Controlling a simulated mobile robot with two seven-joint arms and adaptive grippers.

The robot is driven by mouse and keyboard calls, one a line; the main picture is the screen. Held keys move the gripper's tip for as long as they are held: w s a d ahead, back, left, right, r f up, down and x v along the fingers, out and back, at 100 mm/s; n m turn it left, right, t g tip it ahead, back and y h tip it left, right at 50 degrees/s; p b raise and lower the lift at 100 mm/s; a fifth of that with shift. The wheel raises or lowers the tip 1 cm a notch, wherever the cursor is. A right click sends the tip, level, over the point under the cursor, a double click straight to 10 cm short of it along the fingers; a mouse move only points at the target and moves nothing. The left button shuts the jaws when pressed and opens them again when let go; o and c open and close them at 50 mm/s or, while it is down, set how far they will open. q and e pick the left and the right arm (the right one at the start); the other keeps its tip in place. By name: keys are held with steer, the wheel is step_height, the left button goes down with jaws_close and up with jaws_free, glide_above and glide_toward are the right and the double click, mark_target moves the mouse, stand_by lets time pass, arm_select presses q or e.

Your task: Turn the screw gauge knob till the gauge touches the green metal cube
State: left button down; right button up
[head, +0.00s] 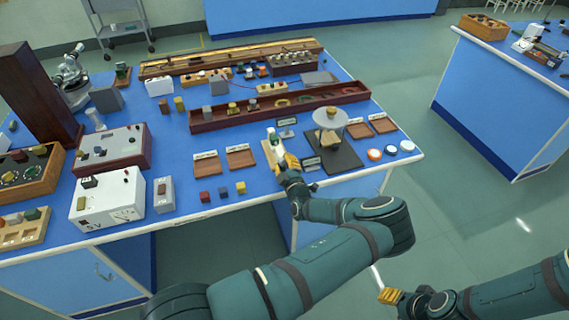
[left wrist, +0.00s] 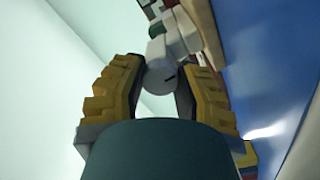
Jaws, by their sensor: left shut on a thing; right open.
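The screw gauge (head: 272,140) stands on a light wooden base near the front edge of the blue bench in the head view. A small green patch (head: 267,151) shows at it, probably the green metal cube; whether the gauge touches it I cannot tell. My left gripper (head: 290,162) is at the near end of the gauge. In the left wrist view its yellow fingers (left wrist: 160,88) are shut on the pale round knob (left wrist: 160,76), one on each side. My right gripper (head: 390,296) is open and empty, low over the floor, away from the bench.
A dark stand with a round pale plate (head: 331,118) is close right of the gauge. Brown trays (head: 240,158) lie to its left. Red (head: 204,196), blue and yellow cubes lie near the front edge. A long dark red tray (head: 205,121) lies behind. White meter boxes stand at left.

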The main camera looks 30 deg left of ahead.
arm_select(q)
steer(key=shift+w+d+f, duration=0.1)
steer(key=shift+d, duration=0.05)
stand_by(0.4)
steer(key=c, duration=0.6)
jaws_free()
steer(key=v, duration=1.2)
